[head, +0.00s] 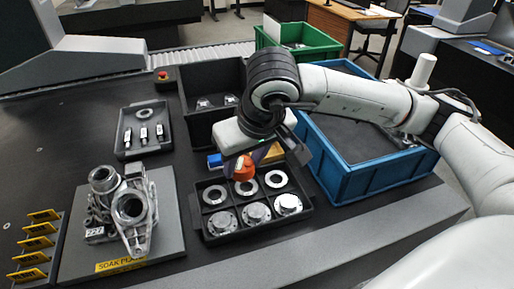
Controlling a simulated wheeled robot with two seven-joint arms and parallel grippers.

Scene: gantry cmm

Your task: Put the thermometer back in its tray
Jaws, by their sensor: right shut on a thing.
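My right gripper (245,158) reaches in from the right and points down over the back edge of a black compartment tray (252,233). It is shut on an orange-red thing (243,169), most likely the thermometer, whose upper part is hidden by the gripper. The compartment tray has metal rings (214,195) in its back row and round flanged parts (256,212) in its front row. A small black tray (122,146) at left holds a ring and several small silver pieces. Which tray belongs to the thermometer I cannot tell. My left gripper is out of view.
A blue object (214,160) and a yellow one (272,154) lie beside the gripper. A deep black bin (196,76) is behind, a blue crate (340,193) at right, a green crate (325,52) farther back. A metal casting (133,210) stands on the soak plate (172,235).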

